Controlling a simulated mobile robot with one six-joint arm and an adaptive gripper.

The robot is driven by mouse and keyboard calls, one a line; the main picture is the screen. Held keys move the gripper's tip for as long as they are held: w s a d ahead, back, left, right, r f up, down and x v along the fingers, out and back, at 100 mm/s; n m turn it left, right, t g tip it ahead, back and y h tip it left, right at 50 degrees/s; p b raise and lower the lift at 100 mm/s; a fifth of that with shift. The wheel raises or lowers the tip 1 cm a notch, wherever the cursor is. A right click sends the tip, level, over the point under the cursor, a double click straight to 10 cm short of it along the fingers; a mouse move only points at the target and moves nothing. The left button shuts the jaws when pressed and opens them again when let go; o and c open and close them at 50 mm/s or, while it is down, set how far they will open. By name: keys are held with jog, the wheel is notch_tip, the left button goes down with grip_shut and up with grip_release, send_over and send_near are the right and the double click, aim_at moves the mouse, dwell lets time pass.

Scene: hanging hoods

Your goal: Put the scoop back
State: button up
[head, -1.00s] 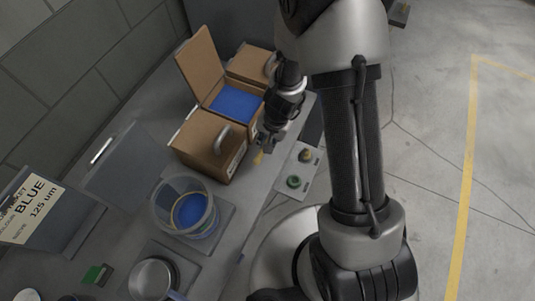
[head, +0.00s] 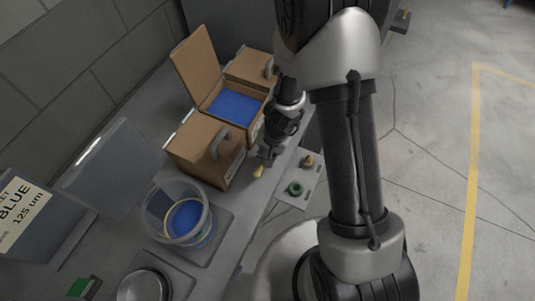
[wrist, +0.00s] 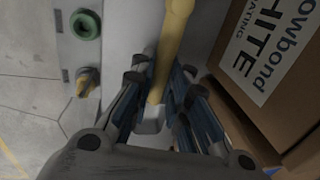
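My gripper (head: 264,158) hangs in front of the cardboard boxes, over the bench's front edge. In the wrist view my gripper (wrist: 160,95) has its fingers closed around a yellow handle, which I take to be the scoop (wrist: 172,35). A small yellow part of the scoop (head: 258,171) shows under the fingers in the head view. The scoop's bowl cannot be made out. An open cardboard box (head: 234,105) with blue powder stands behind the gripper, its lid up. A closed box (head: 204,147) with a grey handle stands left of the gripper.
A labelled box side (wrist: 262,40) reading "WHITE" is close right of the fingers. A control panel (head: 300,178) with a green ring and a yellow knob sits right of the gripper. A clear tub (head: 178,212) with blue powder stands front left. Another closed box (head: 250,66) stands behind.

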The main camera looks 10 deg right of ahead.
jog(key=o, duration=0.4)
jog(key=shift+o, duration=0.2)
jog(key=shift+r, duration=0.1)
jog(key=s+r+n+t+y+p, duration=0.15)
jog(key=r+p, duration=0.25)
jog(key=r, duration=1.1)
jog(key=s+r+n+h+p, duration=0.1)
jog(key=s+r+n+p, duration=0.25)
jog(key=r, duration=1.25)
jog(key=s+d+r+n+t+h, duration=0.1)
jog(key=s+d+r, duration=0.2)
jog(key=s+r, duration=0.2)
jog(key=s+d+r+n+h, duration=0.1)
jog(key=s+d+r, duration=0.2)
jog(key=s+r, duration=0.2)
jog(key=s+p, duration=0.1)
jog(key=s, duration=0.2)
jog(key=shift+r+t, duration=0.35)
jog(key=shift+r, duration=0.05)
